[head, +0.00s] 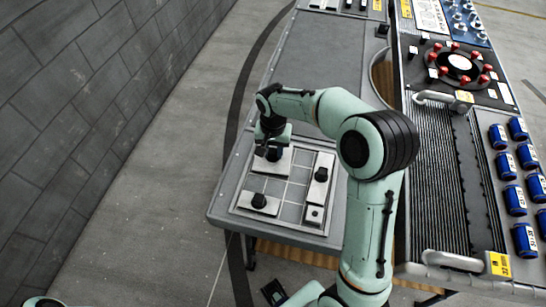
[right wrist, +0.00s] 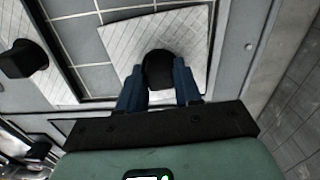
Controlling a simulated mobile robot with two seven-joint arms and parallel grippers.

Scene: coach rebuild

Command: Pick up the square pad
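The square pad (head: 282,164) is a pale, textured plate with a black knob, at the back left of a gridded tray (head: 234,206). My right gripper (head: 271,150) is over it, pointing down. The pad's plate (right wrist: 128,42) spreads beyond the fingers. I cannot tell whether it touches the tray. My left gripper is not in view.
A wide pad (head: 270,209) and a long pad (head: 319,189), both with black knobs, lie close by in the tray. A small block (head: 314,215) is at its front right corner. The table behind the tray is clear.

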